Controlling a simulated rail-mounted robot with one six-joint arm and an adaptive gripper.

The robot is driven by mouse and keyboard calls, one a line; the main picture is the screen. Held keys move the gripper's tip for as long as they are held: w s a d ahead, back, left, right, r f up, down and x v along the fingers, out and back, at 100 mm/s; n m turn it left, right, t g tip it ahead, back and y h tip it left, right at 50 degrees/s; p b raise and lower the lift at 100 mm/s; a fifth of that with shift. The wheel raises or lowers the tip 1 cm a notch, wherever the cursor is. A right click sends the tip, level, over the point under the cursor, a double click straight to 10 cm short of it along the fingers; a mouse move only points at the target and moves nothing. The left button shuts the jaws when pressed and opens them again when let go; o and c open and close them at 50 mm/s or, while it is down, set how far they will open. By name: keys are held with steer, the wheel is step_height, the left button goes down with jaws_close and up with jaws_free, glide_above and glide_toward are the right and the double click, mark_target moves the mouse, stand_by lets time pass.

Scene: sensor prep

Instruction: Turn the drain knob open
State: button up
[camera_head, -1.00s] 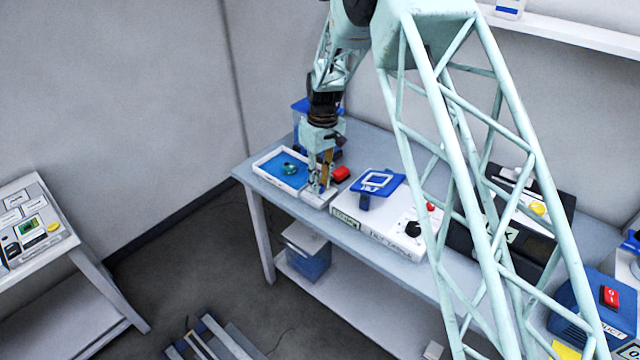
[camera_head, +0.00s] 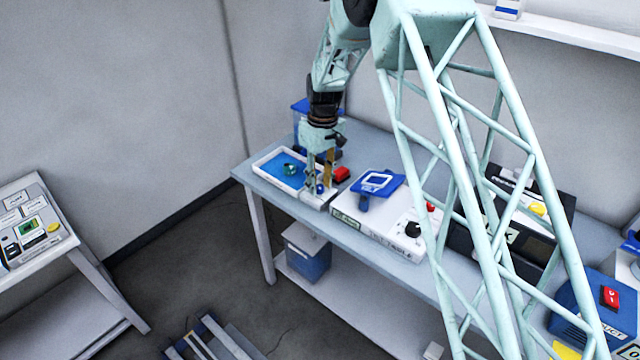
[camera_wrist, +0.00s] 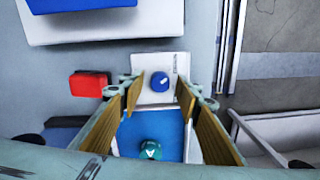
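The drain knob (camera_wrist: 160,82) is a round blue knob on a small white plate (camera_wrist: 150,98). The plate adjoins the end of the white tray with a blue floor. In the head view the knob (camera_head: 319,188) shows small and low between my fingers. My gripper (camera_wrist: 158,95) is open, its two tan-padded fingers apart, with the knob seen between the tips. It also shows in the head view (camera_head: 320,186), just above the tray's near right end. I see no contact with the knob. The knob's turn position is too small to tell.
A green-teal object (camera_wrist: 150,149) lies on the tray's blue floor (camera_wrist: 133,131). A red block (camera_wrist: 89,85) lies beside the tray. The bench's front edge (camera_head: 290,212) is close.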

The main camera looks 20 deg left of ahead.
mark_target(321, 185)
steer(key=shift+r, duration=0.1)
step_height(321, 185, up, 12)
steer(key=shift+w, duration=0.25)
stand_by(0.5)
steer(key=shift+d, duration=0.15)
stand_by(0.3)
